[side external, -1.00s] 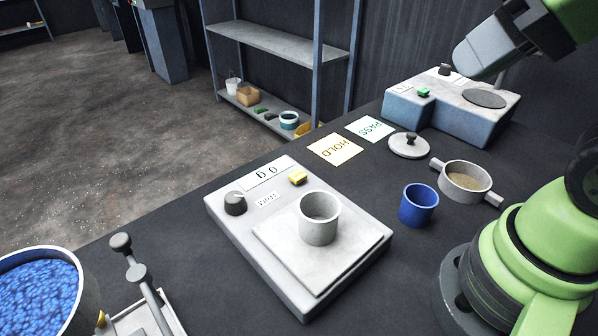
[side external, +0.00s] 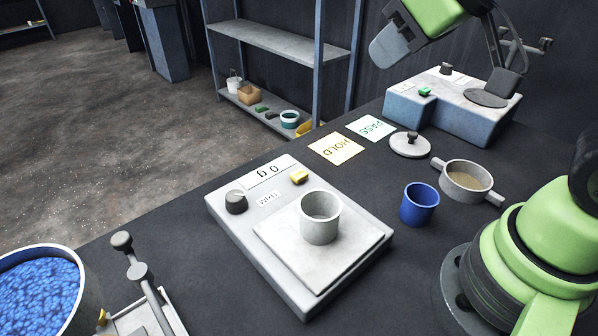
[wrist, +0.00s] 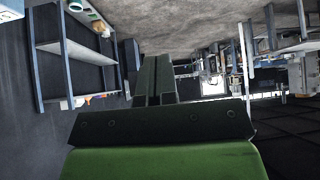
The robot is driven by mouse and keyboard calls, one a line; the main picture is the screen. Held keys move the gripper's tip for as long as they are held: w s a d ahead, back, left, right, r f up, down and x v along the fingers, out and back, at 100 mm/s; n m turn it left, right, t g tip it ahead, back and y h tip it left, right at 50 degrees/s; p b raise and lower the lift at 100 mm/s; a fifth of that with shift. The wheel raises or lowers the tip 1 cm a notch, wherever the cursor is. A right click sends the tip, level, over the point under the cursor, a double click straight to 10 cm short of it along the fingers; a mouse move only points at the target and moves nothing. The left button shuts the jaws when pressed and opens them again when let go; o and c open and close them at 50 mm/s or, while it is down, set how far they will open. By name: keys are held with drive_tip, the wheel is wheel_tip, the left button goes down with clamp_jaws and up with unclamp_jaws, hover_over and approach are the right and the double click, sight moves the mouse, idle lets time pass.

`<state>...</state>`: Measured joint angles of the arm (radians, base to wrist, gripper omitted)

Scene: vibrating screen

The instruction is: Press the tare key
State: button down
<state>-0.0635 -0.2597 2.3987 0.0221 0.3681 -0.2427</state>
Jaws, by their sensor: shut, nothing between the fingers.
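The scale (side external: 230,222) is a light grey box on the dark bench. A grey cup (side external: 319,218) stands upright on its weighing plate (side external: 345,268). A small yellow key (side external: 299,177) is on the scale top, beside the white display (side external: 267,171), whose digits appear upside down. A dark round knob (side external: 236,202) and a small label (side external: 269,198) are near it; I cannot read the label clearly. My gripper (side external: 386,52) is in the air, up and right of the scale, well apart from the key. Its fingers are together and empty, also in the wrist view (wrist: 152,80).
A blue cup (side external: 419,205), a sieve pan with sand-like contents (side external: 466,181) and a lid (side external: 410,146) stand right of the scale. HOLD (side external: 336,147) and PASS (side external: 371,128) cards lie behind it. A blue-grey machine (side external: 455,108) with a green button is at the back right.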

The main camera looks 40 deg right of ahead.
drive_tip(key=w+a+f+n, duration=0.1)
drive_tip(key=w+f+n, duration=0.4)
drive_tip(key=w, duration=0.2)
drive_tip(key=n+t+y, duration=0.1)
drive_tip(key=n, duration=0.4)
hover_over(298, 175)
wheel_tip(298, 175, down, 7)
drive_tip(key=shift+f, duration=0.15)
drive_tip(key=shift+f, duration=4.35)
drive_tip(key=shift+f, duration=0.2)
drive_tip(key=shift+f, duration=0.2)
drive_tip(key=shift+s+f, duration=0.1)
drive_tip(key=shift+f, duration=0.35)
drive_tip(key=shift+r, duration=0.85)
